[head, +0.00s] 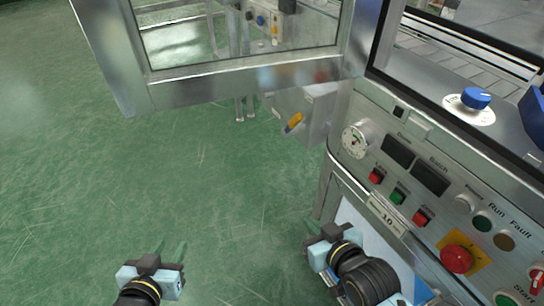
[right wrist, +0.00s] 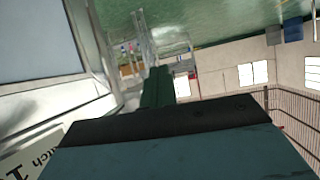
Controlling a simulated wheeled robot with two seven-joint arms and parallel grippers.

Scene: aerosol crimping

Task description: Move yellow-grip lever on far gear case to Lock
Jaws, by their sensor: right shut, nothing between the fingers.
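The yellow-grip lever (head: 294,122) sticks out to the left from the grey gear case (head: 316,112), low on the far side of the machine and below the open door frame. Its markings are too small to read. My right gripper (head: 316,226) is shut and empty beside the machine's lower front, well nearer than the lever and not touching it. Its closed green fingers (right wrist: 157,86) show in the right wrist view. My left gripper (head: 170,250) is over the floor at the bottom left, with its fingers apart and nothing seen between them.
A metal-framed door (head: 240,84) stands open across the top, above the lever. The control panel (head: 425,190) with buttons, a dial and a red emergency knob (head: 457,260) fills the right side. The green floor (head: 200,170) left of the machine is clear.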

